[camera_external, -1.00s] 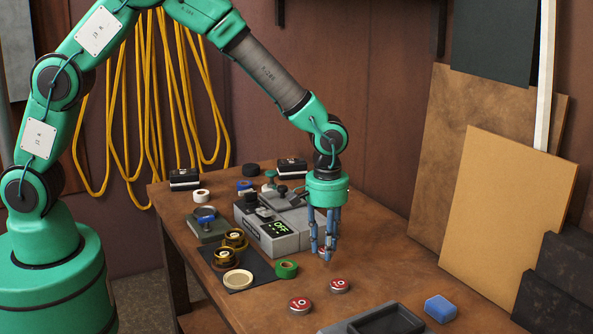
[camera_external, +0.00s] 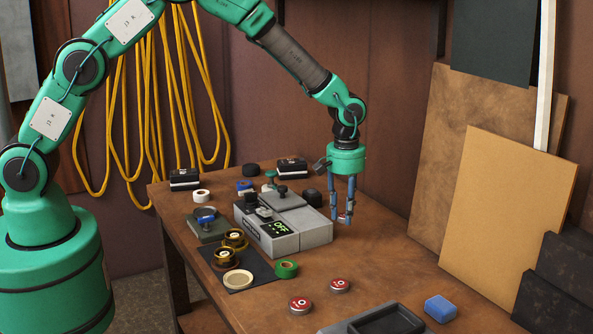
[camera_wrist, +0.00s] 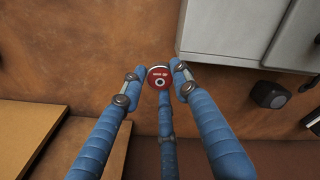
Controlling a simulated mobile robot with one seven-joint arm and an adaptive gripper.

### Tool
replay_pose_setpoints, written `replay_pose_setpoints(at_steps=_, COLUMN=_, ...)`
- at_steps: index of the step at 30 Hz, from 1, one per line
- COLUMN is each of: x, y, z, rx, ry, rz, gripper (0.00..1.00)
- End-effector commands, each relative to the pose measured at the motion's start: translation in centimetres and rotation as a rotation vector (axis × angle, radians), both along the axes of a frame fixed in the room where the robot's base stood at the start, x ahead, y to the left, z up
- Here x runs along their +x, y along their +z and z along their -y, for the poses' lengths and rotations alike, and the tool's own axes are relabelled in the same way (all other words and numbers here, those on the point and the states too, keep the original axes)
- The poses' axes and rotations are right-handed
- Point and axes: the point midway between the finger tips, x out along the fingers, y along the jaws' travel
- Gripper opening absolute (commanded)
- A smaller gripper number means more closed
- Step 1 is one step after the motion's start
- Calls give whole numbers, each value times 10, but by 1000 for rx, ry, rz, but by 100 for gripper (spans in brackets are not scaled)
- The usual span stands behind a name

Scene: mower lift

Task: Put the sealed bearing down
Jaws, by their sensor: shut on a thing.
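The sealed bearing (camera_wrist: 159,77) is a small red disc with a metal hole in its middle. It sits between my gripper's blue fingertips (camera_wrist: 156,84) in the wrist view. In the external view my gripper (camera_external: 342,219) points down and is shut on the bearing (camera_external: 346,217), which shows as a bit of red between the fingers. The fingertips are low over the wooden table, right of the grey machine. I cannot tell whether the bearing touches the table.
The grey machine (camera_external: 285,226) with an OFF display stands close left of my gripper. Two red discs (camera_external: 300,305) (camera_external: 340,286), a dark tray (camera_external: 385,319) and a blue block (camera_external: 440,309) lie nearer the front. Tabletop right of the gripper is clear.

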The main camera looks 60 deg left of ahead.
Motion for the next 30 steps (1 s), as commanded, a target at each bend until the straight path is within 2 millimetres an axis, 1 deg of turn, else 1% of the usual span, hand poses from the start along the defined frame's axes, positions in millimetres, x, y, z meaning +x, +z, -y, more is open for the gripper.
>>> replay_pose_setpoints(at_steps=1, x=13, y=6, z=-14, rx=0, ry=18, rz=1, gripper=2)
replay_pose_setpoints(at_steps=3, x=28, y=9, z=-30, rx=1, ry=38, rz=4, gripper=2)
replay_pose_setpoints(at_steps=8, x=61, y=15, z=-72, rx=2, ry=86, rz=8, gripper=2)
replay_pose_setpoints(at_steps=15, x=108, y=22, z=-144, rx=5, ry=160, rz=16, gripper=2)
replay_pose_setpoints(at_steps=20, x=132, y=25, z=-197, rx=7, ry=210, rz=18, gripper=2)
replay_pose_setpoints(at_steps=21, x=137, y=27, z=-210, rx=8, ry=223, rz=21, gripper=2)
replay_pose_setpoints(at_steps=23, x=145, y=28, z=-230, rx=9, ry=241, rz=23, gripper=2)
replay_pose_setpoints(at_steps=24, x=150, y=28, z=-243, rx=9, ry=253, rz=24, gripper=2)
replay_pose_setpoints(at_steps=27, x=159, y=29, z=-273, rx=11, ry=279, rz=26, gripper=2)
replay_pose_setpoints(at_steps=30, x=165, y=29, z=-298, rx=13, ry=300, rz=27, gripper=2)
